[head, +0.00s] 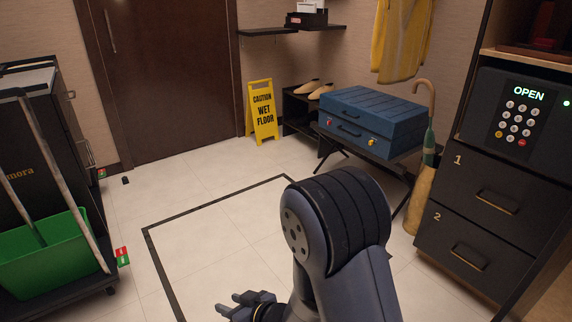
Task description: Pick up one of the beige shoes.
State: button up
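A pair of beige shoes sits on top of a low black shoe rack (294,113) by the far wall. The left shoe (307,86) and the right shoe (320,92) stand side by side, and the blue suitcase partly covers the right one's surroundings. My gripper (225,303) is at the bottom middle of the head view, low and far in front of the rack. Its dark fingers look spread apart with nothing between them. It touches neither shoe.
A blue suitcase (370,118) lies on a folding stand right of the shoes. A yellow wet-floor sign (263,112) stands left of the rack. A cart with a green bucket (48,254) is at left, a black drawer cabinet (490,205) at right. Middle floor is clear.

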aim_at(330, 87)
jog(key=i+j, duration=0.25)
jog(key=i, duration=0.15)
jog(key=i+j+u, duration=0.15)
jog(key=i, duration=0.25)
jog(key=i+j, duration=0.35)
jog(key=i+j+u, duration=0.1)
jog(key=i, duration=0.35)
jog(key=i+u, duration=0.1)
jog(key=i, duration=0.85)
jog(key=i+l+u, duration=0.1)
jog(key=i, duration=0.85)
jog(key=i+j+z, duration=0.1)
jog(key=i, duration=0.6)
jog(key=i+j+z, duration=0.1)
jog(key=i, duration=0.6)
jog(key=i+z, duration=0.2)
jog(key=z, duration=0.2)
jog(key=i+z, duration=0.15)
jog(key=z, duration=0.3)
jog(key=i+j+z, duration=0.15)
jog(key=z, duration=0.25)
jog(key=i+j+z, duration=0.15)
jog(key=z, duration=0.3)
jog(key=i+j+z, duration=0.1)
jog(key=z, duration=0.35)
jog(key=i+j+z, duration=0.2)
jog(key=z, duration=0.2)
jog(key=i+j+z, duration=0.25)
jog(key=z, duration=0.2)
